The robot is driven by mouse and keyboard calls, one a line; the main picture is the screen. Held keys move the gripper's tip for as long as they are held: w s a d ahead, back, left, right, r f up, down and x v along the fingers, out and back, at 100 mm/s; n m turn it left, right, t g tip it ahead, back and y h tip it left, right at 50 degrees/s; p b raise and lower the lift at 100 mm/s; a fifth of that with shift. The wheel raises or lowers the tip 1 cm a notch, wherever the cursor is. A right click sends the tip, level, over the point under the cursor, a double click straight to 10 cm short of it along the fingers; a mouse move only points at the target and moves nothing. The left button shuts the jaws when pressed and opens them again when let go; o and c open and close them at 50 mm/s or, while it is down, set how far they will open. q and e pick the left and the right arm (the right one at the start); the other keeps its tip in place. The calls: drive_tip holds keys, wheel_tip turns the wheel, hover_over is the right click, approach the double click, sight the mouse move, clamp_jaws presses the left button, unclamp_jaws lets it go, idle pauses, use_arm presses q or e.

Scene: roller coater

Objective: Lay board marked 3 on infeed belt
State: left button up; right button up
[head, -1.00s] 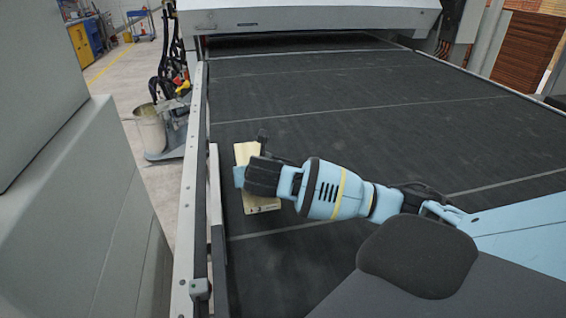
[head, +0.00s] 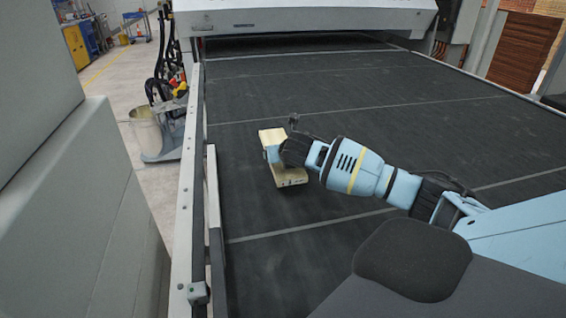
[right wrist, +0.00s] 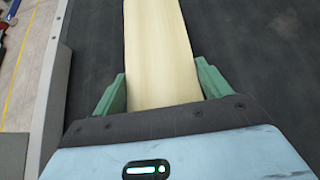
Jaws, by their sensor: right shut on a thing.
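A pale wooden board (head: 291,178) is over the left part of the black infeed belt (head: 340,240), slightly tilted in the picture. My right gripper (head: 275,154) is shut on it near its middle. In the right wrist view the board (right wrist: 160,50) runs away from me between the green fingers of my gripper (right wrist: 162,90). Dark marks show on the board's near end, too small to read. I cannot tell whether the board touches the belt. My left gripper is not in view.
A metal side rail (head: 186,200) runs along the belt's left edge. The white machine housing (head: 300,18) stands across the far end, with a dark opening beneath. A bucket (head: 147,130) stands on the floor outside the rail. The belt to the right and beyond is clear.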

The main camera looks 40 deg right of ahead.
sight(292, 174)
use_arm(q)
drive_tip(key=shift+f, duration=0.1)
use_arm(e)
drive_tip(key=shift+d+f, duration=0.15)
drive_tip(key=shift+f, duration=0.75)
drive_tip(key=shift+d+f, duration=0.15)
drive_tip(key=shift+f, duration=0.7)
drive_tip(key=shift+f, duration=0.15)
drive_tip(key=o, duration=1.1)
drive_tip(key=shift+s+a+r, duration=0.1)
drive_tip(key=shift+r, duration=0.2)
drive_tip(key=p+v, duration=0.1)
drive_tip(key=v, duration=0.9)
drive_tip(key=shift+r+p, duration=0.15)
drive_tip(key=shift+p, duration=0.2)
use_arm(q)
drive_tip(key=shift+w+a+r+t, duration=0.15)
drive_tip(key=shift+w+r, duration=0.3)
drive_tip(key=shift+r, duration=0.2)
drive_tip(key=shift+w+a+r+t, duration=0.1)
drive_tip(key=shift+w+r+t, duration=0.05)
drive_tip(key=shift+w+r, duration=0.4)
use_arm(e)
drive_tip(key=shift+s+a+r, duration=0.25)
drive_tip(key=shift+s+a, duration=0.1)
drive_tip(key=shift+s, duration=0.2)
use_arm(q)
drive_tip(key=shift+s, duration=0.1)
